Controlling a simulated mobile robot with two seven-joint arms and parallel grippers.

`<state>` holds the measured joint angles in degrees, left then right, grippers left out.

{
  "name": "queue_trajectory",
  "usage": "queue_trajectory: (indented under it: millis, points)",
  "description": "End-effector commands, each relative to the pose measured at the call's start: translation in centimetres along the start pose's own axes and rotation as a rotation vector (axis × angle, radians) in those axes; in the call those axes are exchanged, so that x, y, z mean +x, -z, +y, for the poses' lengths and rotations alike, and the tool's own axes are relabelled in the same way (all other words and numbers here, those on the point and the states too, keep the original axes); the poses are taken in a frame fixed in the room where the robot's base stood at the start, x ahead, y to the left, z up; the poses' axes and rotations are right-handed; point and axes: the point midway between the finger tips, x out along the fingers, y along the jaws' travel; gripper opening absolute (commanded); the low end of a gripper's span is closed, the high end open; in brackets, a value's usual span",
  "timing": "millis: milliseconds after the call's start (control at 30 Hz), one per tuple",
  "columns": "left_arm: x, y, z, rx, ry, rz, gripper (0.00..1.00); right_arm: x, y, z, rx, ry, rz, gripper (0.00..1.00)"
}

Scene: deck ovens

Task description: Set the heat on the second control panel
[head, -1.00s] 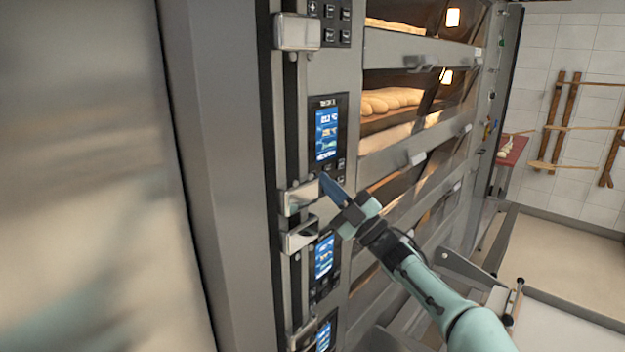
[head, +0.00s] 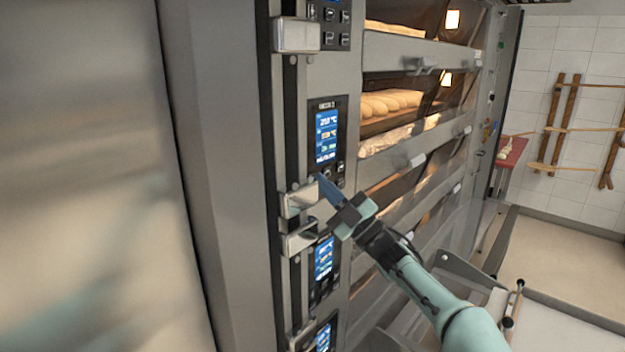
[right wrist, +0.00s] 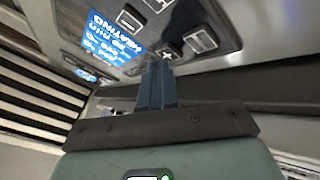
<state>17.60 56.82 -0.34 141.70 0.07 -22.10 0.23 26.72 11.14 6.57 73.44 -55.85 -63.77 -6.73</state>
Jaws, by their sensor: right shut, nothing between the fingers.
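The control panel (head: 327,140) beside the deck with pale loaves has a lit blue screen and small buttons below it. My right gripper (head: 322,180) is shut and empty, its blue fingertips at the button row under that screen. In the right wrist view the shut fingertips (right wrist: 157,65) are at or very near the plus button (right wrist: 168,50); I cannot tell whether they touch it. A minus button (right wrist: 130,18) and the lit screen (right wrist: 108,38), showing the word HEATING, are close by. My left gripper is not in view.
Metal brackets (head: 298,205) stick out just left of the fingertips. Another lit panel (head: 324,262) is below, and a panel with buttons (head: 330,25) is above. Oven decks and their handles (head: 416,160) lie to the right. Open floor (head: 560,235) is at far right.

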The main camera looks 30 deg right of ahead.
Motion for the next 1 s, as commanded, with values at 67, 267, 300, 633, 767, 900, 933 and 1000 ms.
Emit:
queue_trajectory:
  millis: [67,267,300,633,767,900,933,1000]
  points:
    - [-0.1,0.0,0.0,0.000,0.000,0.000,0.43,0.1,0.0,0.0,0.000,0.000,0.000,0.00]
    - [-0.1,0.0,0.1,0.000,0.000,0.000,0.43,0.3,-0.1,-0.1,0.000,0.000,0.001,0.00]
    - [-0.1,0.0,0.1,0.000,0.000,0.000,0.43,0.3,-0.1,-0.2,0.000,0.000,0.001,0.00]
    - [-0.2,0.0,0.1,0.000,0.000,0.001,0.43,0.5,-0.3,-0.2,0.000,0.000,0.000,0.00]
    - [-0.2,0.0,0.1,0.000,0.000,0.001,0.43,0.5,-0.3,-0.2,0.000,0.000,0.000,0.00]
    - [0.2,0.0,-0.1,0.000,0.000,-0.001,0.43,0.1,-0.1,-0.2,-0.001,0.000,0.000,0.00]
    - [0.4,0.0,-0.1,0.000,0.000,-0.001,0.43,0.0,-0.1,-0.1,-0.001,0.000,-0.001,0.00]
    - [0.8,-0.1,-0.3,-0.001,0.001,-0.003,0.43,-0.3,0.0,-0.1,-0.002,0.000,-0.001,0.00]
